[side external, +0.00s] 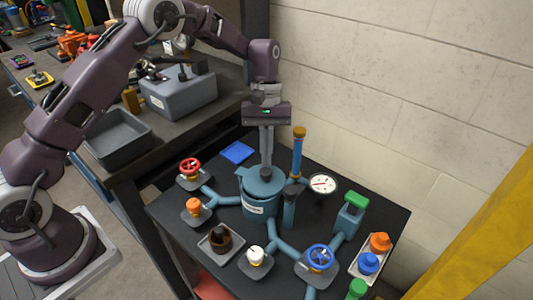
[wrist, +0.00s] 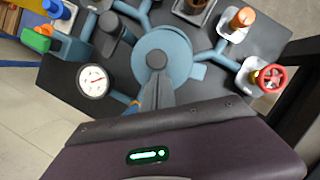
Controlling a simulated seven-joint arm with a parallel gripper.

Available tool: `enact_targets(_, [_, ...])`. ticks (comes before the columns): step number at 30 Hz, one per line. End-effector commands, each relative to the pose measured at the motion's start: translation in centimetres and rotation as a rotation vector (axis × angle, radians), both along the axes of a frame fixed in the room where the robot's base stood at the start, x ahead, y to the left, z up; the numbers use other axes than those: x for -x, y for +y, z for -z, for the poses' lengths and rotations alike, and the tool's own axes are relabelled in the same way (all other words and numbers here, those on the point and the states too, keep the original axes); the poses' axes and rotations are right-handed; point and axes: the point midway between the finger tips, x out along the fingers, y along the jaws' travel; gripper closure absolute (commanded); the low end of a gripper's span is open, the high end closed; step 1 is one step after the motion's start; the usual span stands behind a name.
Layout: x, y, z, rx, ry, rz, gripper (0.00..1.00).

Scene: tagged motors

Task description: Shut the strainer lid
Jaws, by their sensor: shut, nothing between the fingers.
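The strainer is a teal pot (side external: 258,208) with a white label, standing in the middle of the dark bench. Its round teal lid (side external: 252,183) lies over the top of the pot; I cannot tell whether it is fully seated. The lid also shows as a disc in the wrist view (wrist: 178,45). A dark round knob (wrist: 156,60) is on the lid. My gripper (side external: 266,166) points down over the lid, shut and empty, with its fingertips (wrist: 156,78) close to the knob. Contact with the knob is unclear, and the fingers hide part of the lid.
A blue and orange upright tube (side external: 298,155), a dark-capped post (side external: 290,205) and a round gauge (side external: 323,184) stand close to the right. A red valve (side external: 190,168), an orange knob (side external: 193,207) and a blue valve (side external: 319,258) surround the pot. A wall is behind.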

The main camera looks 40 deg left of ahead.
Motion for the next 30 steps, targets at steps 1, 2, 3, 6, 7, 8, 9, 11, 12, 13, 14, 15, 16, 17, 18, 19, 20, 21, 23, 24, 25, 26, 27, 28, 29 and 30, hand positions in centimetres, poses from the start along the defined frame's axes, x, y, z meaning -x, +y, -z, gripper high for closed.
enact_targets(1, [0.0,0.0,0.0,0.0,0.0,0.0,1.0])
enact_targets(2, [0.0,0.0,0.0,0.0,0.0,0.0,1.0])
enact_targets(3, [0.0,0.0,0.0,0.0,0.0,0.0,1.0])
enact_targets(6, [0.1,-0.2,0.0,0.001,-0.001,0.029,1.0])
enact_targets(7, [0.3,-0.4,0.0,0.001,0.0,0.068,1.0])
enact_targets(8, [0.5,-0.6,0.0,0.0,0.0,0.116,1.0])
enact_targets(9, [0.8,-0.9,0.0,0.001,0.001,0.173,1.0])
enact_targets(11, [1.2,-1.0,0.0,0.001,0.001,0.237,1.0])
enact_targets(12, [1.3,-1.1,0.0,0.001,0.0,0.257,1.0])
enact_targets(13, [1.3,-1.1,0.0,0.0,0.001,0.263,1.0])
enact_targets(14, [1.3,-1.1,0.0,0.001,0.001,0.264,1.0])
enact_targets(15, [1.3,-1.1,0.0,0.001,0.002,0.263,1.0])
enact_targets(16, [1.3,-1.1,0.0,0.001,0.002,0.263,1.0])
enact_targets(17, [1.3,-1.1,0.0,0.001,0.002,0.263,1.0])
enact_targets(18, [1.3,-1.1,0.0,0.001,0.002,0.263,1.0])
enact_targets(19, [1.3,-1.1,0.0,0.001,0.002,0.263,1.0])
enact_targets(20, [1.3,-1.1,0.0,0.002,0.002,0.261,1.0])
enact_targets(21, [1.3,-1.1,-0.1,0.001,0.002,0.261,1.0])
enact_targets(23, [1.0,-1.0,-0.6,0.001,0.0,0.261,1.0])
enact_targets(24, [0.8,-0.9,-1.3,0.001,-0.002,0.261,1.0])
enact_targets(25, [0.6,-0.8,-1.9,0.0,-0.003,0.261,1.0])
enact_targets(26, [0.4,-0.7,-2.5,0.0,-0.003,0.262,1.0])
enact_targets(27, [0.1,-0.6,-3.3,0.0,-0.003,0.262,1.0])
enact_targets(28, [-0.1,-0.5,-3.9,0.0,-0.004,0.262,1.0])
enact_targets(29, [-0.3,-0.4,-4.5,-0.001,-0.005,0.262,1.0])
enact_targets(30, [-0.5,-0.2,-5.1,-0.001,-0.005,0.262,1.0])
